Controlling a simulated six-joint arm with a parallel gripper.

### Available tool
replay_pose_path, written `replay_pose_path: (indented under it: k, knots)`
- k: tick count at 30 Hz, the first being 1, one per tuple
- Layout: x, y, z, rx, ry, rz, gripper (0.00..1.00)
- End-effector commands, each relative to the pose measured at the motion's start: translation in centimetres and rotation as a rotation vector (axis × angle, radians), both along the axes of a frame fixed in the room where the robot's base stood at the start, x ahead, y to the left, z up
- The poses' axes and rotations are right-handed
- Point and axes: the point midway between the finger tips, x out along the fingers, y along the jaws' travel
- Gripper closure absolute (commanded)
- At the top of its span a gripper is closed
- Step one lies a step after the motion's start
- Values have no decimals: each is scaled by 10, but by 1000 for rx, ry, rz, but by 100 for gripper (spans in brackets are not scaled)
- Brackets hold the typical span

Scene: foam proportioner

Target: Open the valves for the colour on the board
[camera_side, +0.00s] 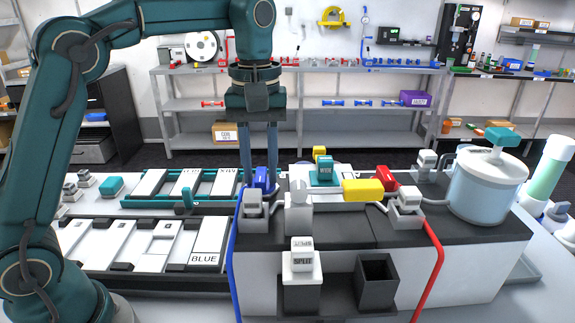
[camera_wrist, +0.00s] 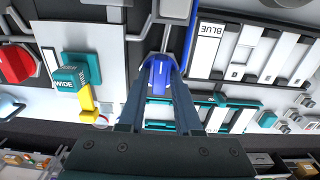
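The board (camera_side: 150,243) at lower left has a card reading BLUE (camera_side: 208,258), which also shows upside down in the wrist view (camera_wrist: 209,30). A blue valve handle (camera_side: 262,179) stands at the left of the dark-topped unit. My gripper (camera_side: 260,182) points down over it, one finger on each side. In the wrist view the blue handle (camera_wrist: 158,74) lies between the fingertips (camera_wrist: 160,70); whether they press on it I cannot tell. A yellow handle (camera_side: 362,190) and a red handle (camera_side: 387,177) are further right. A smaller yellow part (camera_side: 319,153) is behind a teal WIDE block (camera_side: 323,171).
A teal-framed tray (camera_side: 187,201) of cards lies behind the board. A white SPLIT block (camera_side: 301,261) stands at the unit's front beside an open dark box (camera_side: 376,285). A clear tank (camera_side: 487,182) stands at right. Blue and red tubes run down the unit's front.

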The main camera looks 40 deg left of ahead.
Motion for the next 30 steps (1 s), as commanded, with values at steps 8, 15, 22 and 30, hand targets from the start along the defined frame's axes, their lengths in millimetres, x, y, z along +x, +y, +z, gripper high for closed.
replay_pose_path:
  k: [8,15,22,30]
  knots:
    - [0,0,0,1,1,-2,100]
    - [0,0,0,1,1,-54,100]
    - [0,0,0,1,1,-201,100]
    - [0,0,1,0,0,-451,100]
